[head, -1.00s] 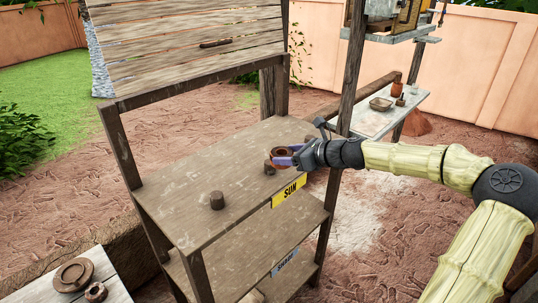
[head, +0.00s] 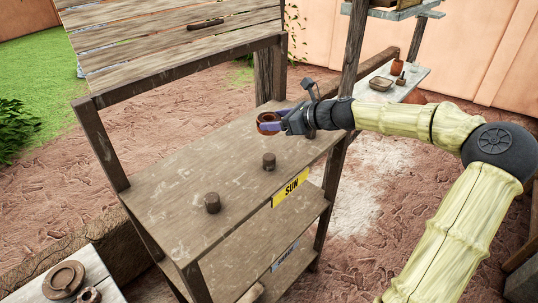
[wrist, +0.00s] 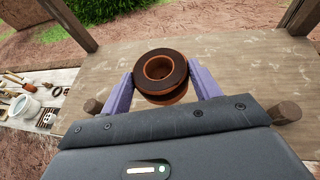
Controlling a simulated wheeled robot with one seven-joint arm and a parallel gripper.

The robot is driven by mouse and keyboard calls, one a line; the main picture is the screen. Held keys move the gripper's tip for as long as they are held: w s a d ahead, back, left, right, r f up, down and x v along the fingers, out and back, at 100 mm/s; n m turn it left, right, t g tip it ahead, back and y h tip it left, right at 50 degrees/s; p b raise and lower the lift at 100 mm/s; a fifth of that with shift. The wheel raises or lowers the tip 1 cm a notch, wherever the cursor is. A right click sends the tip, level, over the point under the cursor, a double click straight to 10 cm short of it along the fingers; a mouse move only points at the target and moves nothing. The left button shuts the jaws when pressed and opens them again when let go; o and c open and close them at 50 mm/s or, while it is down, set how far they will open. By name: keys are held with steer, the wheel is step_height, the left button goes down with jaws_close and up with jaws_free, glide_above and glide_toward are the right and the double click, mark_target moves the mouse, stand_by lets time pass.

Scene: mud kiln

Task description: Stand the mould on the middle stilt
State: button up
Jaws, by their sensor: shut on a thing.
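The mould (head: 268,123), a reddish-brown round piece with a dark top rim and a central hole, is in my gripper (head: 282,121). In the wrist view the mould (wrist: 160,77) sits upright between the two purple fingers, which are shut on it. It is over the far right part of the shelf's top board; how high, I cannot tell. Two short brown stilts stand on that board: one towards the left (head: 212,202) and one nearer its middle (head: 268,160). In the wrist view, stilts show at the left (wrist: 92,106) and right (wrist: 284,113) of my gripper. A third stilt is not clear in the head view.
The top board (head: 170,205) carries a yellow SUN sign (head: 290,187) on its front edge, with a lower shelf beneath. Wooden posts frame the board. A side table (head: 412,80) with pots stands at the back right. Round brown pieces (head: 64,280) lie at the lower left.

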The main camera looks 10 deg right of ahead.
steer(key=shift+f+p, duration=0.75)
steer(key=shift+f, duration=2.2)
steer(key=shift+f, duration=0.1)
steer(key=shift+f+p, duration=0.65)
steer(key=shift+f, duration=1.35)
steer(key=o, duration=1.1)
steer(key=shift+f, duration=0.1)
steer(key=shift+b+v, duration=2.15)
steer(key=shift+v, duration=3.9)
